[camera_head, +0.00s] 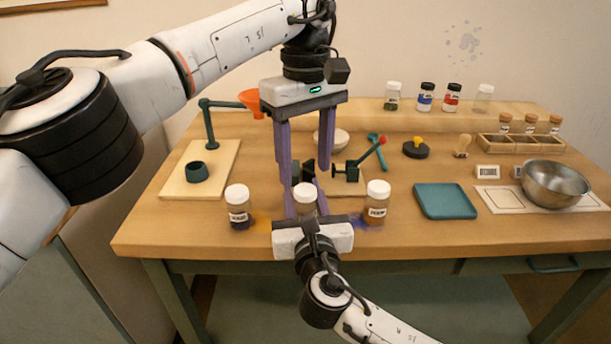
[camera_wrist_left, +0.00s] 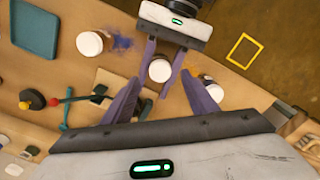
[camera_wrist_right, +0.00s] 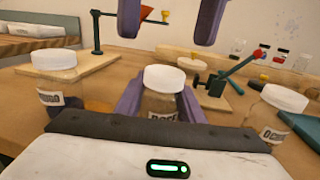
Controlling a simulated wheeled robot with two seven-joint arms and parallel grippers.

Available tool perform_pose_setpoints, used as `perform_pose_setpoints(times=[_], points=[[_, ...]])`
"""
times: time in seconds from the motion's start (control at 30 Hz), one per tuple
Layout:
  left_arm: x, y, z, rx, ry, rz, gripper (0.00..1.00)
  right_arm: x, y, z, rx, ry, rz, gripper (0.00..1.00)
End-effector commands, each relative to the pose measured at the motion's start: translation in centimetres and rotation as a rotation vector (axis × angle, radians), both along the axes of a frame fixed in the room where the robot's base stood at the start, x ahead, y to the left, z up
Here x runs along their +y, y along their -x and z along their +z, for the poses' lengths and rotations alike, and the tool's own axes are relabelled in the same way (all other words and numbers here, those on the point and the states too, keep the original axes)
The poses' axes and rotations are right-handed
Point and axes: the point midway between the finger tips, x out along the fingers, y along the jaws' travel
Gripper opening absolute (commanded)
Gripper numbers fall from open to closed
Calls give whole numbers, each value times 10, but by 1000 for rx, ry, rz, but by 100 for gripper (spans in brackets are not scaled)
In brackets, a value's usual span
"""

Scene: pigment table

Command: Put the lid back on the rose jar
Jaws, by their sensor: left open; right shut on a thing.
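A clear jar of brownish contents (camera_wrist_right: 158,105) stands at the table's front, between two similar jars; its label is only partly readable. A white lid (camera_wrist_right: 165,78) sits on its top; it also shows from above in the left wrist view (camera_wrist_left: 160,70). I cannot tell if it is fully tightened. My right gripper (camera_wrist_right: 160,100) is shut around this jar's body from the front. My left gripper (camera_head: 304,175) points down above the jar, open, its fingers apart on either side of the lid, not touching it; the gap shows in the right wrist view (camera_wrist_right: 168,30).
White-lidded jars stand close by at left (camera_head: 238,208) and right (camera_head: 377,202). A teal tray (camera_head: 445,201) and metal bowl (camera_head: 556,184) are farther right. A stand with an orange funnel (camera_head: 254,102) is at back left. A red-knobbed clamp (camera_head: 367,160) is behind the jars.

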Motion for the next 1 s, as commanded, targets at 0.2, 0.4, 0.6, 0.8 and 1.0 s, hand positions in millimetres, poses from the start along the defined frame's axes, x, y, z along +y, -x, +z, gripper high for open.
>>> perform_pose_setpoints(times=[0.2, 0.4, 0.6, 0.8, 1.0], points=[[-1, 0, 28, 0, 1, 0, 53, 0, 0, -1, 1, 0, 0, 0], [0, 1, 36, 2, 2, 0, 53, 0, 0, -1, 1, 0, 0, 0], [0, 1, 36, 2, 1, -1, 53, 0, 0, -1, 1, 0, 0, 0], [0, 1, 36, 2, 1, -1, 53, 0, 0, -1, 1, 0, 0, 57], [0, 1, 35, 2, 1, -1, 53, 0, 0, 0, 1, 0, 0, 57]])
